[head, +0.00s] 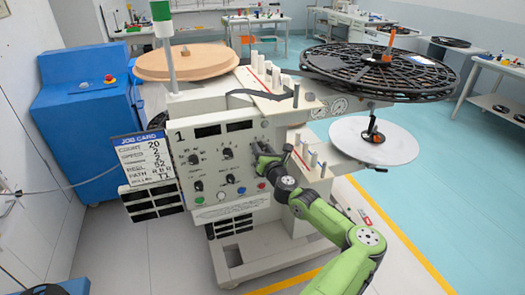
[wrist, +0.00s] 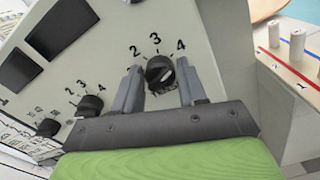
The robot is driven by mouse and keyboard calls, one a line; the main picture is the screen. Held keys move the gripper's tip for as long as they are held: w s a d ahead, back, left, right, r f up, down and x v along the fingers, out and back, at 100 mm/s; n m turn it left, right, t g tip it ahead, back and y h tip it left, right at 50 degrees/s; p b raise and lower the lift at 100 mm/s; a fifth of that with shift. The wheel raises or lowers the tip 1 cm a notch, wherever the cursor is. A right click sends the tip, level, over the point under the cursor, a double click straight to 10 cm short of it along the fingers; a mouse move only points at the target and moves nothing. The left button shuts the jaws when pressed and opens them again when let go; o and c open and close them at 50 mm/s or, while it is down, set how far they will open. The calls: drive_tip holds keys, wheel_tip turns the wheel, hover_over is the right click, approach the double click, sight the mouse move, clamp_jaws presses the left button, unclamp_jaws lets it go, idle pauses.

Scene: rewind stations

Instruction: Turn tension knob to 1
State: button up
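In the wrist view a black knob (wrist: 160,73) sits on the pale panel, with 2, 3 and 4 printed around its top. Its name label is mostly hidden below it, so I cannot read whether it is the tension knob. The knob's pointer setting is unclear. My gripper (wrist: 160,80) is open, one grey finger on each side of the knob, with slight gaps showing. In the head view my gripper (head: 259,155) is at the right side of the control panel (head: 212,208) and hides this knob.
A second numbered knob (wrist: 88,106) and a third knob (wrist: 47,127) lie to the left. Dark displays (wrist: 62,27) are above them. Pale posts (wrist: 298,42) stand on a shelf at right. A job card (head: 146,158) hangs left of the panel. A black reel (head: 380,70) overhangs the right side.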

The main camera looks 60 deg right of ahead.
drive_tip(key=c, duration=0.6)
drive_tip(key=shift+n, duration=0.3)
drive_tip(key=n+p, duration=0.1)
drive_tip(key=n, duration=0.4)
drive_tip(key=shift+n+p, duration=0.3)
drive_tip(key=shift+p, duration=0.05)
drive_tip(key=n+b, duration=1.2)
drive_tip(key=n, duration=0.8)
drive_tip(key=shift+f, duration=0.2)
drive_tip(key=shift+n+b, duration=0.35)
drive_tip(key=shift+n, duration=0.15)
